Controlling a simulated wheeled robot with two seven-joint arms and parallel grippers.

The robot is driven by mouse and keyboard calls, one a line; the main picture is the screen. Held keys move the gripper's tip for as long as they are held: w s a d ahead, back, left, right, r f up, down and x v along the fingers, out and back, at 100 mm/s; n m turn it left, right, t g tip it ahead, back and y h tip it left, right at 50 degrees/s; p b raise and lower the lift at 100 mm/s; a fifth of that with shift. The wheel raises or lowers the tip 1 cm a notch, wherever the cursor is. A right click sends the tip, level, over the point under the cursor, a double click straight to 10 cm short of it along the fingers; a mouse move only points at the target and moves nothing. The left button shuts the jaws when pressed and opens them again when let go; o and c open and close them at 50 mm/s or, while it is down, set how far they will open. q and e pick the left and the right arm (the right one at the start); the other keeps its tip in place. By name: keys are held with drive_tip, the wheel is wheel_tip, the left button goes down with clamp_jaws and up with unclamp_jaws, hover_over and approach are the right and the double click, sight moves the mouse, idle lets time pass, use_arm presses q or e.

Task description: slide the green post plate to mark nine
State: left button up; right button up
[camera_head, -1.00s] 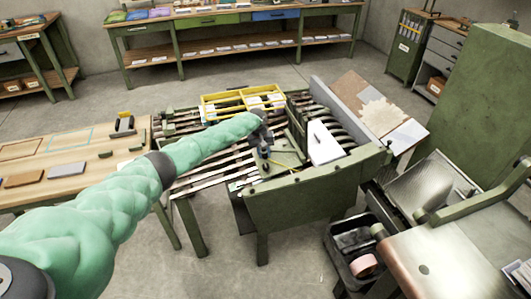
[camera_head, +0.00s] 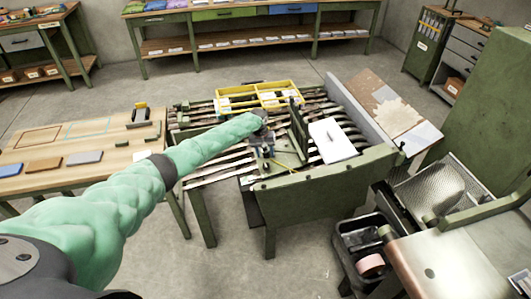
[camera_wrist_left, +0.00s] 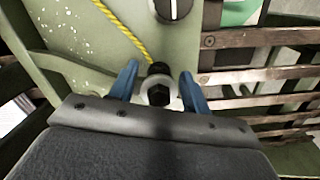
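The green post plate (camera_head: 288,157) lies on the slatted bed of the green machine, left of a white block (camera_head: 331,141). In the left wrist view the plate (camera_wrist_left: 85,35) is pale green, with a yellow cord across it and a dark post with a hexagonal top (camera_wrist_left: 159,90) on a light round collar. My left gripper (camera_wrist_left: 159,80) has its two blue fingers on either side of this post, with small gaps visible. In the head view the left gripper (camera_head: 263,150) is at the plate's left part. I cannot read mark nine. My right gripper is not in view.
A yellow divided tray (camera_head: 257,96) sits at the back of the slatted bed. A green front panel (camera_head: 325,188) borders the near side. A wooden table (camera_head: 95,155) stands left, and a dark bin (camera_head: 362,245) stands right on the floor.

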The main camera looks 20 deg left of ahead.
use_arm(q)
drive_tip(key=shift+r, duration=0.25)
drive_tip(key=r, duration=0.2)
drive_tip(key=a+r+b, duration=0.1)
drive_tip(key=r, duration=0.1)
drive_tip(key=r+b, duration=0.1)
drive_tip(key=r, duration=0.2)
drive_tip(key=shift+s+a+r, duration=0.1)
drive_tip(key=shift+s+a, duration=0.05)
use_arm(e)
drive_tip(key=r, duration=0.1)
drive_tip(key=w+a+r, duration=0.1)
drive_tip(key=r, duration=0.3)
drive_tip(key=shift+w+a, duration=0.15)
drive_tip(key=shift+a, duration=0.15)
